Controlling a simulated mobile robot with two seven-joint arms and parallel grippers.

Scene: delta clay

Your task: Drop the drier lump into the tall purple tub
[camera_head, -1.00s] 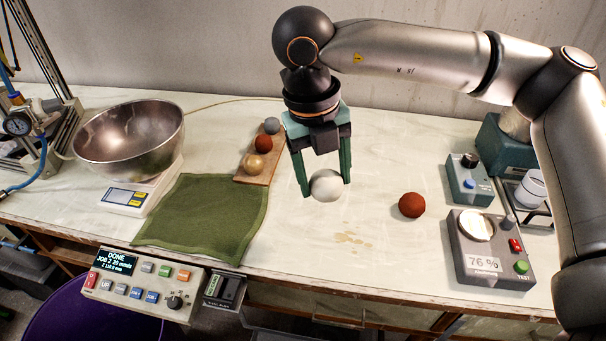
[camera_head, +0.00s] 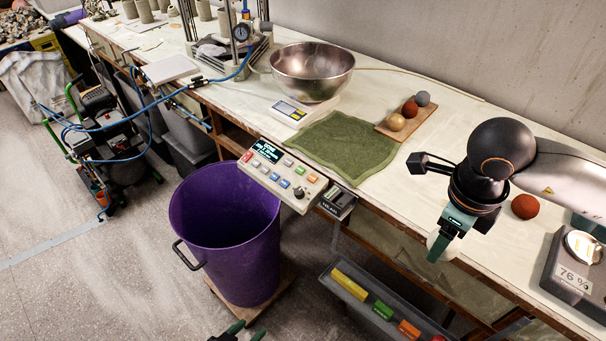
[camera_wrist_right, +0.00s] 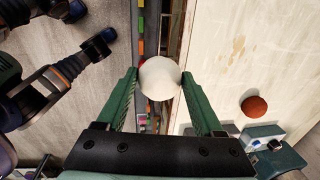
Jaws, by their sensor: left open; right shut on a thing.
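The tall purple tub (camera_head: 225,235) stands on a low wooden board on the floor, in front of the bench; its visible inside looks empty. My right gripper (camera_head: 440,246) is shut on a white lump (camera_head: 432,240), held near the bench's front edge, right of the tub. In the right wrist view the white lump (camera_wrist_right: 160,78) sits between the green fingers (camera_wrist_right: 160,92). A red-brown lump (camera_head: 525,206) lies on the bench; it also shows in the wrist view (camera_wrist_right: 254,106). My left gripper (camera_head: 245,333) is open, its fingertips at the bottom edge.
A control panel (camera_head: 283,175) juts from the bench edge beside the tub. A meter (camera_head: 574,272) reads 76 %. A steel bowl (camera_head: 312,70), green cloth (camera_head: 345,146) and board of small balls (camera_head: 392,131) stand behind. A grey bin (camera_head: 345,309) holds coloured blocks below the bench edge.

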